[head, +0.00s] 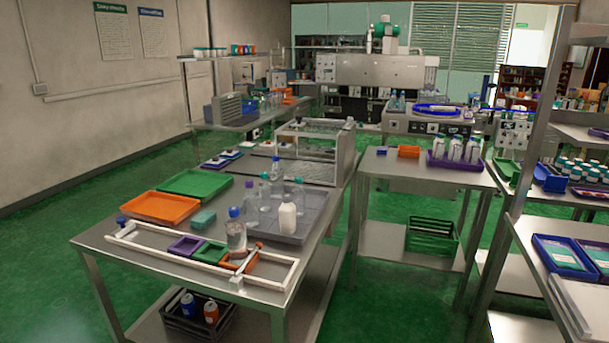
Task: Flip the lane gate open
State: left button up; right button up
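A long pale frame of low rails (160,253) lies along the near edge of the steel table (95,239). Inside it sit a small purple tray (184,246), a small green tray (210,252) and a small orange tray (232,265). A pale bar with an orange-red part (247,259) slants across the frame by the orange tray. It looks like the lane gate, but I cannot tell for sure or read its position. A blue knob (121,220) shows at the frame's left end. Neither of my grippers is in view.
A clear blue-capped bottle (236,232) stands close behind the frame. A grey tray (311,222) holds several bottles, including a white one (287,217). Orange (160,207) and green (194,184) trays lie behind. A second table (420,170) stands right across a gap.

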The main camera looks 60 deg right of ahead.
aim_at(258, 246)
jog(key=l+z, duration=0.3)
jog(key=i+l+z, duration=0.15)
jog(key=l+z, duration=0.15)
jog(key=i+l+z, duration=0.15)
jog(key=l+z, duration=0.15)
